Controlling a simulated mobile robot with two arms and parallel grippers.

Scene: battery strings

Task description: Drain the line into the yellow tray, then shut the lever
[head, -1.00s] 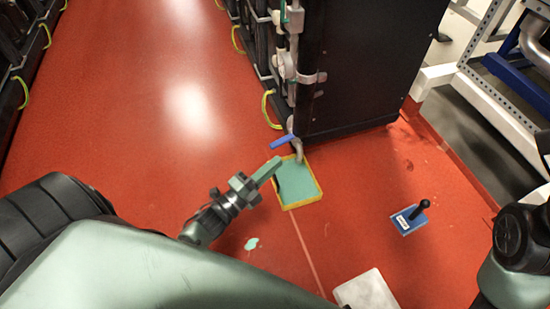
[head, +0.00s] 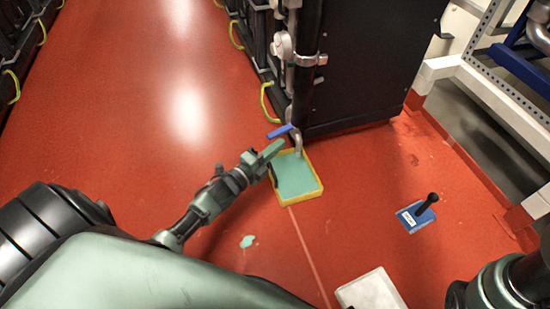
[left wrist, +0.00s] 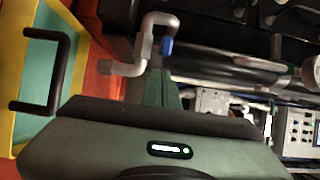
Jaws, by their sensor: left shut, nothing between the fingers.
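The yellow tray (head: 309,196) lies on the floor below the drain spout (head: 298,143), with green liquid across its bottom. In the left wrist view the tray's yellow rim (left wrist: 22,95) and black handle show at the left. The blue lever (head: 279,131) sticks out leftward from the pipe above the spout. In the left wrist view the lever (left wrist: 166,46) shows end-on beside the bent grey spout (left wrist: 150,38). My left gripper (head: 274,149) is shut and empty, its green fingertips (left wrist: 160,88) just below the lever, apparently apart from it. My right gripper is out of view.
A black battery cabinet (head: 365,65) stands behind the spout. The aisle at the left is clear.

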